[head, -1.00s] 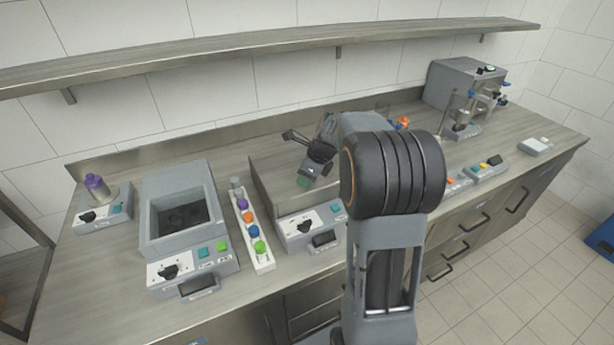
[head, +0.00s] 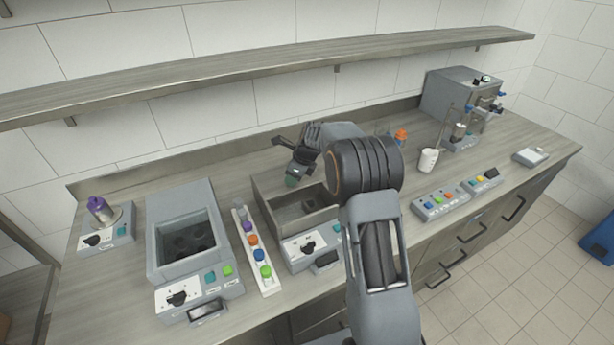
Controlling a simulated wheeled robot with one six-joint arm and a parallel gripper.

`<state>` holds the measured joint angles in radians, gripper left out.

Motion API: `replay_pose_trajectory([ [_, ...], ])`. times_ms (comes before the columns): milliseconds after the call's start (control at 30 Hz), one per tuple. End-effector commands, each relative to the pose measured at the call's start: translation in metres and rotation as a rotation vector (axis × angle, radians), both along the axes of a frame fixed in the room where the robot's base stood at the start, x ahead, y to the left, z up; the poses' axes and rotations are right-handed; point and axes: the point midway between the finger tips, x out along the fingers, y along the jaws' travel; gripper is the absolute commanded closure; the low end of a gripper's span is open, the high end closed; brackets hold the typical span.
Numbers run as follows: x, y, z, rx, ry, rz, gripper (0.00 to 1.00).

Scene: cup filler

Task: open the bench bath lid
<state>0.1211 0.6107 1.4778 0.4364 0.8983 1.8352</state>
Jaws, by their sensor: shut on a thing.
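The bench bath appears to be the middle grey box (head: 262,205), with a knob and a teal button on its front panel (head: 304,245). Its top is open on the visible side, and I see into its basin. My gripper (head: 295,170) is above the back left part of this box. It is shut on a small dark green thing (head: 292,181) that shows at its tip. I cannot tell whether this is part of a lid. No separate lid is clearly visible. My arm hides the right side of the box.
A larger open grey bath (head: 158,250) stands to the left, with a rack of coloured caps (head: 256,255) between. A purple-capped bottle (head: 99,209) stands far left. A white cup (head: 428,160) and button panels (head: 440,205) are right of my arm. A shelf (head: 250,70) runs above.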

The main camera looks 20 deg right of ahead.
Motion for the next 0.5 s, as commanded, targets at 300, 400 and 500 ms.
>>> replay_pose_trajectory([
  [300,0.0047,0.0050,-0.0004,0.004,0.000,0.003,1.00],
  [400,0.0046,0.0061,-0.0004,0.004,0.000,0.005,1.00],
  [500,0.0045,0.0067,-0.0004,0.003,0.000,0.006,0.58],
])
